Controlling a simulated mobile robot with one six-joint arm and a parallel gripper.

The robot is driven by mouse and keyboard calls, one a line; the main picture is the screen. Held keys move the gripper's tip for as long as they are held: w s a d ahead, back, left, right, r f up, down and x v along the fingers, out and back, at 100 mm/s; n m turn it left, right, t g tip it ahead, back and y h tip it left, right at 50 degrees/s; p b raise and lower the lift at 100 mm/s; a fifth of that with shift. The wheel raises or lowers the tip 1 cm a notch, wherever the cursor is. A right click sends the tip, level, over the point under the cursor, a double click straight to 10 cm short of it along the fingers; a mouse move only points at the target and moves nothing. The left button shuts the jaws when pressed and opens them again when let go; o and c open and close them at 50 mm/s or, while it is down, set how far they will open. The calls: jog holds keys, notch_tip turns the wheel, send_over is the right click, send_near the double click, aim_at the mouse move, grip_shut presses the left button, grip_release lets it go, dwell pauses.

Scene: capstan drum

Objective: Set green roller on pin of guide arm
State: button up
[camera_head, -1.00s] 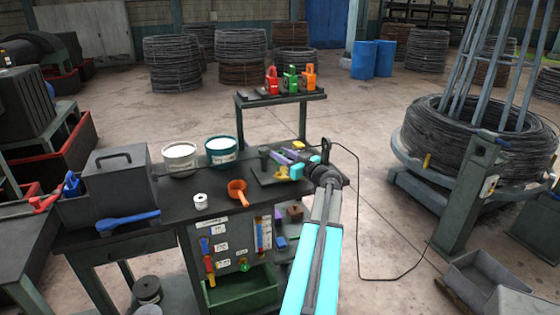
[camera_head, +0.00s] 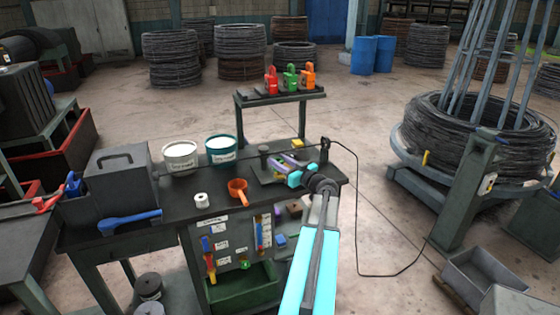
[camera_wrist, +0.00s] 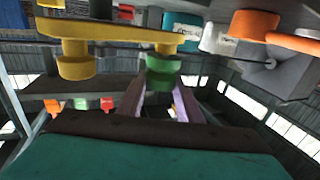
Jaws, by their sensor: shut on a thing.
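The green roller (camera_wrist: 162,72) is between the purple fingertips of my gripper (camera_wrist: 162,90) in the wrist view, and the gripper is shut on it. The yellow guide arm (camera_wrist: 110,32) runs across the upper part of that view. Its right end lines up with the roller and looks very close to it or touching. I cannot tell whether the pin is inside the roller. A round yellow hub is at the arm's left end. In the head view my gripper (camera_head: 281,164) is over the right end of the dark bench, where the roller is not clearly visible.
A raised shelf (camera_head: 280,97) with coloured locks stands behind. A black cable (camera_head: 372,210) hangs right of the bench.

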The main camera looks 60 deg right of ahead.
jog(key=shift+f, duration=0.15)
jog(key=shift+f+b, duration=0.15)
jog(key=shift+b, duration=0.2)
jog(key=o, duration=1)
jog(key=shift+s, duration=0.1)
jog(key=shift+o, duration=0.2)
jog(key=shift+r+p, duration=0.2)
jog(key=shift+p, duration=0.15)
jog(key=shift+s+a+f, duration=0.1)
jog(key=shift+s+f, duration=0.05)
jog(key=shift+s, duration=0.05)
jog(key=b+v, duration=0.4)
jog(key=v, duration=0.7)
jog(key=shift+s+b, duration=0.3)
jog(key=shift+a, duration=0.1)
